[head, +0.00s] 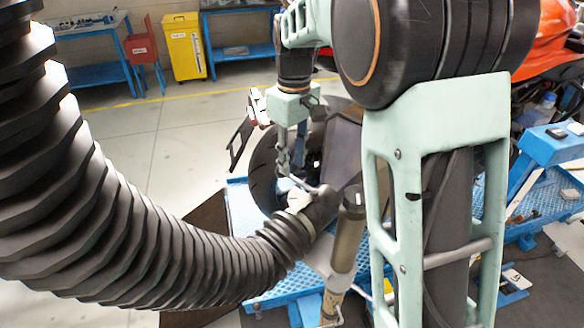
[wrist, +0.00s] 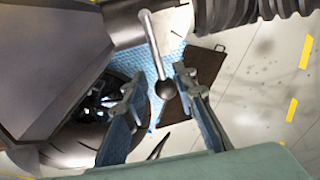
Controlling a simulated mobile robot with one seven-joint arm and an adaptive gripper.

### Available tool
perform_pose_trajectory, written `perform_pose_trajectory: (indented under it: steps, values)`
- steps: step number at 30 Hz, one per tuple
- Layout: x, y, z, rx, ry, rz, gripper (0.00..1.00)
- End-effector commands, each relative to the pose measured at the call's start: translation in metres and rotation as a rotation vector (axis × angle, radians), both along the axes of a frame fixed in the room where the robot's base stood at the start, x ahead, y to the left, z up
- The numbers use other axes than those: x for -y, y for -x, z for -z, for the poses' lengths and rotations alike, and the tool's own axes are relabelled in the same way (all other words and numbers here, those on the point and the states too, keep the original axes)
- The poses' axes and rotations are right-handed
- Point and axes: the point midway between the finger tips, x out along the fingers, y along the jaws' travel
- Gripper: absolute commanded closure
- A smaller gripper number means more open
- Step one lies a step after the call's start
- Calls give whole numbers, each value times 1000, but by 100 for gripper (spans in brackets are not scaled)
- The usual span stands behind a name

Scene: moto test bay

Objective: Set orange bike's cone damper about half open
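The cone (head: 341,150) is a dark grey funnel at the end of the thick black hose, in front of the bike's wheel. It fills the upper left of the wrist view (wrist: 50,40). The damper lever (wrist: 153,45) is a pale rod from the pipe behind the cone, ending in a black ball knob (wrist: 166,90). My gripper (wrist: 157,78) is open, with one finger on each side of the knob and a visible gap to both. In the head view my gripper (head: 287,168) is beside the cone. The orange bike (head: 557,42) is partly hidden by my arm.
The ribbed hose (head: 130,225) sweeps across the left and foreground. A black tyre (head: 262,175) stands on the blue lift (head: 240,205). A blue stand (head: 550,145) is at the right. A yellow cabinet (head: 183,48) and blue benches are at the back. Open floor lies left.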

Motion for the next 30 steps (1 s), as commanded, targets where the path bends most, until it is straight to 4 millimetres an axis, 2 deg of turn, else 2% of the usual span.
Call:
perform_pose_trajectory:
  steps: [3, 6, 16, 17, 24, 30]
  values:
    - [0, 1, 17, -2, 1, 0, 74]
    - [-1, 1, 24, 0, 0, -1, 74]
    - [-1, 0, 29, 2, -1, 0, 74]
    - [-1, 0, 29, 1, 0, 0, 76]
    - [-1, 0, 28, 2, -1, 0, 100]
    - [-1, 0, 28, 2, -1, 0, 100]
